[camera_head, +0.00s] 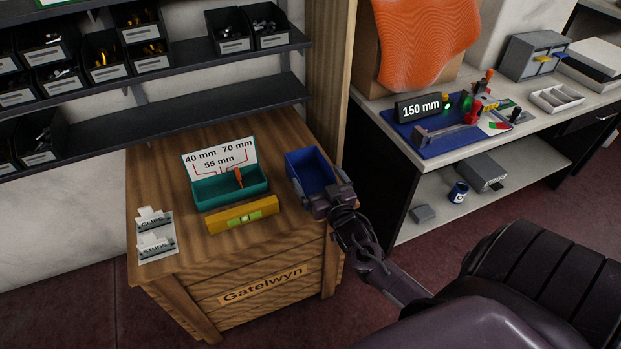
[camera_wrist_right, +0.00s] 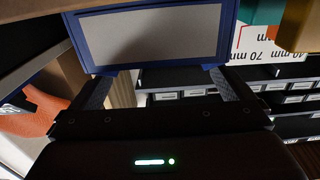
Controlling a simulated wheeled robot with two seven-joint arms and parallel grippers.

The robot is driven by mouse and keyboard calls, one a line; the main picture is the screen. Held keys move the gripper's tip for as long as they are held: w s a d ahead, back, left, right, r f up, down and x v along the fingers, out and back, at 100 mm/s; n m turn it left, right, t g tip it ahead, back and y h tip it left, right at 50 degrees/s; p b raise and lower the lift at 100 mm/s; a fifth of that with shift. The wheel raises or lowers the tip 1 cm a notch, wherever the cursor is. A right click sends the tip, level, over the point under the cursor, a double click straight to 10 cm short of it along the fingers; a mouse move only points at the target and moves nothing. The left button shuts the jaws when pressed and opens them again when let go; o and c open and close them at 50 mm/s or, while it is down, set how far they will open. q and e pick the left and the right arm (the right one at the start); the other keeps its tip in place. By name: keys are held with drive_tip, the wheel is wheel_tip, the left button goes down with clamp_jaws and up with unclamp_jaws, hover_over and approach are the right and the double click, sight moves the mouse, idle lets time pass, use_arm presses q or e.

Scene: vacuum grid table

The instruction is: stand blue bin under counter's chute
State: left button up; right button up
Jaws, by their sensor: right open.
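The blue bin (camera_head: 310,169) stands upright on the wooden crate top, near its right edge, with its open top facing up. My right gripper (camera_head: 328,194) is at the bin's near end. In the right wrist view the bin's end, with a grey label panel (camera_wrist_right: 152,35), spans the space at the tips of the two spread fingers (camera_wrist_right: 155,80). The gripper is open; I cannot tell if the fingers touch the bin. I cannot pick out a counter's chute in either view. My left gripper is not in view.
A teal bin (camera_head: 228,191) with a measurement sign and a yellow level (camera_head: 241,215) lie left of the blue bin. Labelled cards (camera_head: 155,235) lie at the crate's left. The workbench at right holds a blue mat (camera_head: 428,147) with a 150 mm display (camera_head: 419,108). Shelves hold black bins.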

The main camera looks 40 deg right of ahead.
sight(314, 188)
drive_tip(key=x, duration=0.3)
drive_tip(key=shift+w+d, duration=0.1)
drive_tip(key=shift+w, duration=0.15)
drive_tip(key=c, duration=1.1)
